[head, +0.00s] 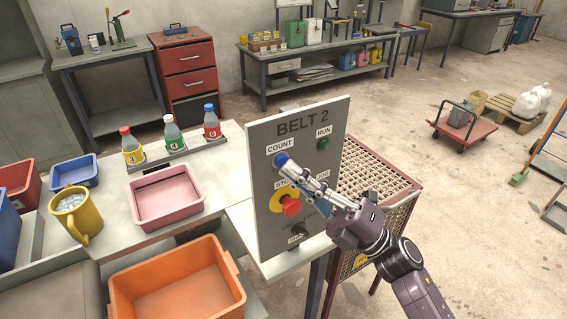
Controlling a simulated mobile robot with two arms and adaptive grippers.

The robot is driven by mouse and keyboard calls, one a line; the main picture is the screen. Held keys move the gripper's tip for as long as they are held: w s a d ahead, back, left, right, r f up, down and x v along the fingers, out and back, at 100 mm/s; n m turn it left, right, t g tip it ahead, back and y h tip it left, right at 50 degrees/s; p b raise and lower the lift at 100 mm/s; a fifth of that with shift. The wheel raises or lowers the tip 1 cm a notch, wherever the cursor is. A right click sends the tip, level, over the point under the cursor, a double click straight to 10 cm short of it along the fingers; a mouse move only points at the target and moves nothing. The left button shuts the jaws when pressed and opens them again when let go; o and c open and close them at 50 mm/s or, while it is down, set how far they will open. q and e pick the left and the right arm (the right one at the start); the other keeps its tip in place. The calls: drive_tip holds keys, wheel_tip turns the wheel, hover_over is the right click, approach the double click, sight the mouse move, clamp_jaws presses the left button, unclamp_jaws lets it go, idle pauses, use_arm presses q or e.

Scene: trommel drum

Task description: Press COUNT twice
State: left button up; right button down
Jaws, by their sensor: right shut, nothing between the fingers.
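The grey control panel (262,219) stands upright and reads BELT 2. Its COUNT label (280,143) is at the upper left, with a round blue button (280,160) just below. My right gripper (290,167) comes in from the lower right, shut and empty. Its fingertips overlap the right side of the blue button; I cannot tell whether they touch or press it. The fingers partly cover the labels and the middle of the panel. My left gripper is not in view.
A red stop knob (291,207) on a yellow plate sits below the fingers. A green RUN button (323,143) is at the upper right. Pink tray (165,215), yellow mug (78,226) and several bottles stand to the left. An orange crate (178,265) is in front.

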drive_tip(key=shift+w+a, duration=0.3)
drive_tip(key=shift+w, duration=0.1)
idle(0.8)
drive_tip(key=shift+s, duration=0.1)
drive_tip(key=shift+s+d, duration=0.55)
drive_tip(key=shift+s, duration=0.1)
drive_tip(key=s+d, duration=0.1)
drive_tip(key=s, duration=0.1)
drive_tip(key=s+d, duration=0.2)
idle(0.6)
idle(0.5)
